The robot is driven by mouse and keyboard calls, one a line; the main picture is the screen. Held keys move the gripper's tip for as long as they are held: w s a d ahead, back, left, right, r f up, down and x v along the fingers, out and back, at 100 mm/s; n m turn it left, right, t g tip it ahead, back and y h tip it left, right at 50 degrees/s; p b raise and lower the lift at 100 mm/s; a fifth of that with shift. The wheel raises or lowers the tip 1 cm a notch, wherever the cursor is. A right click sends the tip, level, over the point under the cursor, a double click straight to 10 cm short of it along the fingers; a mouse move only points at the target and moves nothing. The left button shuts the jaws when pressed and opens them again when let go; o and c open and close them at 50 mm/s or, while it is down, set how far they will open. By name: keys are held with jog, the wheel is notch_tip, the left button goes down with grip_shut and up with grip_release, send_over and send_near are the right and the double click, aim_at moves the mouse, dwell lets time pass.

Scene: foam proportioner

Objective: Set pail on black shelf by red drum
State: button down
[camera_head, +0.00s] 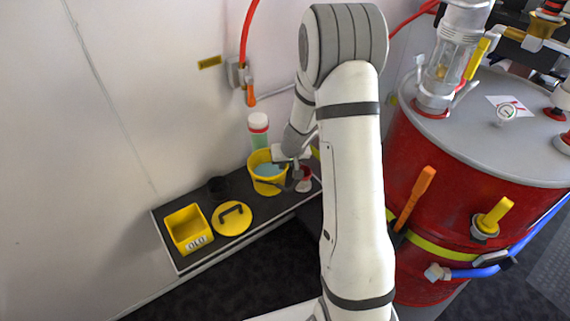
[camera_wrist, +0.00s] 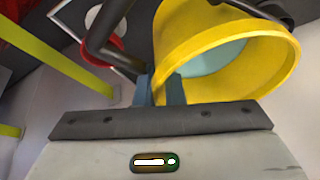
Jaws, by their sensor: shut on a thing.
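The yellow pail (camera_head: 267,184) is at the black shelf (camera_head: 265,210), with pale blue liquid inside. In the wrist view the pail (camera_wrist: 222,68) fills the upper right and looks tilted. My gripper (camera_head: 289,171) is at the pail's right side. In the wrist view its two fingers (camera_wrist: 160,90) are shut on the pail at its near edge. I cannot tell whether the pail's bottom touches the shelf. The red drum (camera_head: 450,170) stands to the right, partly hidden behind my arm.
A yellow bin (camera_head: 187,228) and a round yellow lid with a black handle (camera_head: 233,219) lie on the shelf's left part. A dark cup (camera_head: 218,187) is behind them. A green bottle with a white cap (camera_head: 258,130) stands behind the pail. A red-and-white item (camera_head: 304,180) is right of it.

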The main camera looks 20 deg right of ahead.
jog(key=shift+f+b, duration=2.3)
jog(key=shift+f, duration=0.8)
jog(key=shift+f+b, duration=0.55)
jog(key=shift+b, duration=0.1)
jog(key=c, duration=1.5)
grip_release()
jog(key=shift+o, duration=0.2)
jog(key=shift+s, duration=0.1)
jog(key=p+v, duration=0.2)
jog(key=v, duration=0.6)
jog(key=shift+p, duration=0.4)
jog(key=s+a+r+p, duration=0.1)
jog(key=s+a+r, duration=0.15)
jog(key=r, duration=0.35)
jog(key=s+a+r+n+p, duration=0.1)
jog(key=s+a+r+p, duration=0.1)
jog(key=s+r, duration=0.25)
jog(key=s+a+r+p, duration=0.1)
jog(key=s+a+r, duration=0.15)
jog(key=r, duration=0.45)
jog(key=s+r+g+p, duration=0.1)
jog(key=s+r, duration=0.3)
jog(key=s, duration=0.4)
jog(key=s+d+r+h+p, duration=0.1)
jog(key=s+r+p, duration=0.1)
jog(key=s+r, duration=0.3)
jog(key=s, duration=0.2)
jog(key=shift+s+g, duration=0.4)
